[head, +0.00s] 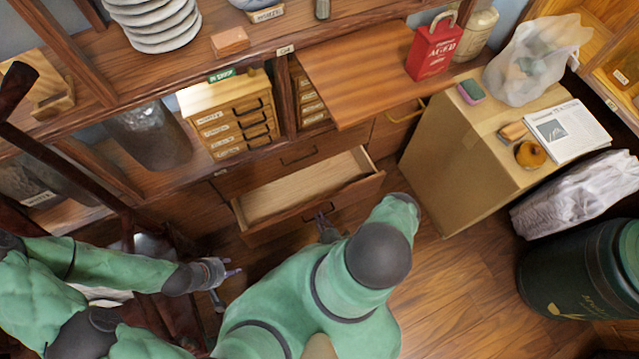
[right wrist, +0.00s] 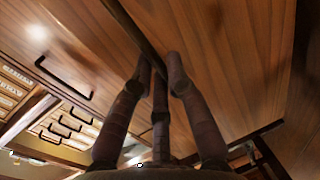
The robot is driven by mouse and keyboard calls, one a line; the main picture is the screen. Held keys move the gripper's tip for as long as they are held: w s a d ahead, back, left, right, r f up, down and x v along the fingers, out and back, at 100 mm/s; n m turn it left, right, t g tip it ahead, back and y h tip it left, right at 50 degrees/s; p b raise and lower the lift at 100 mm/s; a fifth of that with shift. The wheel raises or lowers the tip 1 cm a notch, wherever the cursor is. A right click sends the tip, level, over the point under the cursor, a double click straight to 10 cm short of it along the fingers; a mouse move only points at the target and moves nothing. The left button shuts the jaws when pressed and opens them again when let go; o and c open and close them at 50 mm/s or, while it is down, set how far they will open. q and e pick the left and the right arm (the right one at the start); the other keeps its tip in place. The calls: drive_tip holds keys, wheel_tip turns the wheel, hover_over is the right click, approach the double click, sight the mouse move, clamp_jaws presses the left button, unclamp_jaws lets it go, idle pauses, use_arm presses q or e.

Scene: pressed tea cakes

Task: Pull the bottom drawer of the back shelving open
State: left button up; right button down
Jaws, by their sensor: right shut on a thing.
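The back shelving (head: 345,140) has wooden drawers low down. A low drawer (head: 262,205) stands partly open, with its pale, empty inside showing. A closed drawer with a dark handle (head: 299,156) is just above it. My right gripper (head: 324,222) is at the front of the open drawer, at its dark handle (head: 320,211), and is shut on it. In the right wrist view the fingers (right wrist: 160,72) close together at a dark bar against the wood; the exact contact is partly hidden. My left gripper (head: 228,284) is open and empty, left of the drawer above the floor.
A cardboard box (head: 450,165) stands close right of the open drawer, bearing a newspaper (head: 568,130) and a plastic bag (head: 530,65). A dark green canister (head: 585,270) is at the right. A dark wooden chair or frame (head: 120,205) is at the left. Floor (head: 460,280) is clear in front.

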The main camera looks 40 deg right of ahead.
drive_tip(key=c, duration=1.2)
unclamp_jaws()
drive_tip(key=v, duration=1.2)
drive_tip(key=shift+f, duration=0.1)
